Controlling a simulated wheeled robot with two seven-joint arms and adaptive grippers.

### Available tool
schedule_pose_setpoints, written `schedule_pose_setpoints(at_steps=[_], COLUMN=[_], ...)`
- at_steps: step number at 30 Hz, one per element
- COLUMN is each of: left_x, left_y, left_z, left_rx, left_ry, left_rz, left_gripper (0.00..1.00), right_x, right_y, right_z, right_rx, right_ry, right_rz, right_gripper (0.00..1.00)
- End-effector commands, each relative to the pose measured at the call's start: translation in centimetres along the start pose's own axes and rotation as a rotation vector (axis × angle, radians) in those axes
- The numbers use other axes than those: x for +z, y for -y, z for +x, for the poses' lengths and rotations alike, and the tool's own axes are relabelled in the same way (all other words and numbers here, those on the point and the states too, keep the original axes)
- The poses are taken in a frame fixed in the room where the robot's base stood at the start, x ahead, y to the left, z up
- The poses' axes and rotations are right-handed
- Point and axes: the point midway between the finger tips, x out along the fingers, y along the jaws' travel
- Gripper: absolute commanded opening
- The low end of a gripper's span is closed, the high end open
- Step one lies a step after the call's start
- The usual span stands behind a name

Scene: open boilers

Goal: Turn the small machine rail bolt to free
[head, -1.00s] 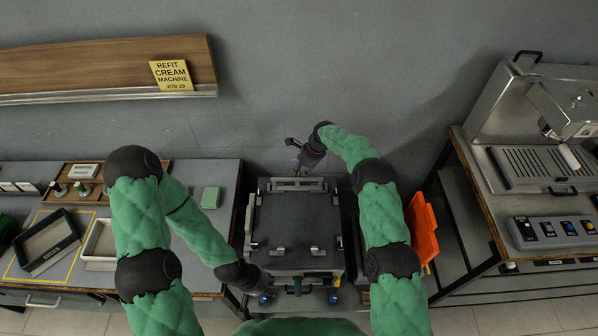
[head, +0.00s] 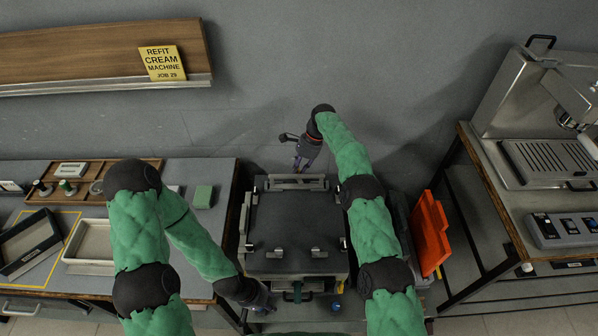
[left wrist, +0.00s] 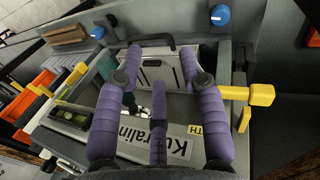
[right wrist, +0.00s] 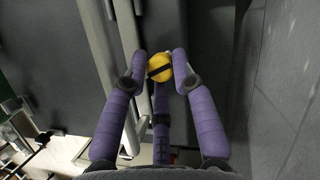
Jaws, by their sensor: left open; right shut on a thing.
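The small machine (head: 295,222) is a dark, flat-topped unit at the centre of the head view, with a metal rail (head: 297,183) along its far edge. A round yellow bolt head (right wrist: 159,67) with a dark slot shows in the right wrist view. My right gripper (right wrist: 160,66) is shut on it, one finger on each side. In the head view my right gripper (head: 301,164) is at the rail's far side, and the bolt is barely visible. My left gripper (head: 266,300) is low at the machine's near left corner. Its fingers are apart and empty in the left wrist view (left wrist: 164,68).
A yellow-ended lever (left wrist: 250,95) and a blue knob (left wrist: 221,14) are near my left fingers. A bench (head: 215,225) with trays stands left. An orange panel (head: 430,233) and a steel machine on a table (head: 500,215) are right. The wall is close behind.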

Motion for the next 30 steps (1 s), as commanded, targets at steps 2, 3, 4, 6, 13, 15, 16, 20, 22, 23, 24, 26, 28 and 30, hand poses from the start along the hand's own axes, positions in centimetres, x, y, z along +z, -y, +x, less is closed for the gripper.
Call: schedule_pose_setpoints(at_steps=[2, 3, 4, 6, 13, 15, 16, 20, 22, 23, 24, 26, 28, 30], left_x=[0.0, 0.0, 0.0, 0.0, 0.0, 0.0, 0.0, 0.0, 0.0, 0.0, 0.0, 0.0, 0.0, 0.0], left_y=[0.0, 0.0, 0.0, 0.0, 0.0, 0.0, 0.0, 0.0, 0.0, 0.0, 0.0, 0.0, 0.0, 0.0], left_z=[0.0, 0.0, -0.1, -0.1, -0.1, -0.1, -0.1, 0.0, 0.0, 0.0, 0.0, 0.0, 0.0, 0.0], left_rx=[0.0, 0.0, 0.0, 0.0, 0.0, 0.0, 0.0, 0.0, 0.0, 0.0, 0.0, 0.0, 0.0, 0.0], left_ry=[0.0, 0.0, 0.0, 0.0, 0.0, 0.0, 0.0, 0.0, -0.001, -0.001, 0.0, 0.0, 0.0, 0.0], left_rz=[0.0, 0.0, 0.0, 0.0, 0.0, 0.0, 0.0, 0.0, 0.0, 0.0, 0.0, 0.0, 0.0, 0.0], left_gripper=[0.4, 0.4, 0.4, 0.4, 0.4, 0.4, 0.4, 0.4, 0.4, 0.4, 0.4, 0.4, 0.4, 0.4], right_x=[0.5, 0.6, 0.6, 0.6, 0.5, 0.4, 0.4, 0.3, 0.3, 0.4, 0.5, 0.8, 1.3, 1.9], right_y=[0.4, 0.4, 0.4, 0.4, 0.4, 0.3, 0.2, 0.2, 0.2, 0.2, 0.2, 0.2, 0.2, 0.3], right_z=[-0.4, -0.5, -0.5, -0.5, -0.5, -0.4, -0.3, -0.3, -0.4, -0.6, -0.9, -1.5, -2.6, -3.8], right_rx=[-0.012, -0.012, -0.012, -0.012, -0.011, -0.009, -0.008, -0.005, -0.005, -0.005, -0.005, -0.005, -0.007, -0.007], right_ry=[0.003, 0.003, 0.003, 0.003, 0.003, 0.002, 0.002, 0.002, 0.002, 0.002, 0.001, 0.001, 0.001, 0.001], right_rz=[-0.008, -0.008, -0.008, -0.008, -0.006, -0.005, -0.005, -0.003, -0.003, -0.003, -0.004, -0.004, -0.004, -0.005], right_gripper=[0.0, 0.0, 0.0, 0.0, 0.48, 0.48, 0.48, 0.48, 0.48, 0.48, 0.48, 0.48, 0.48, 0.48])
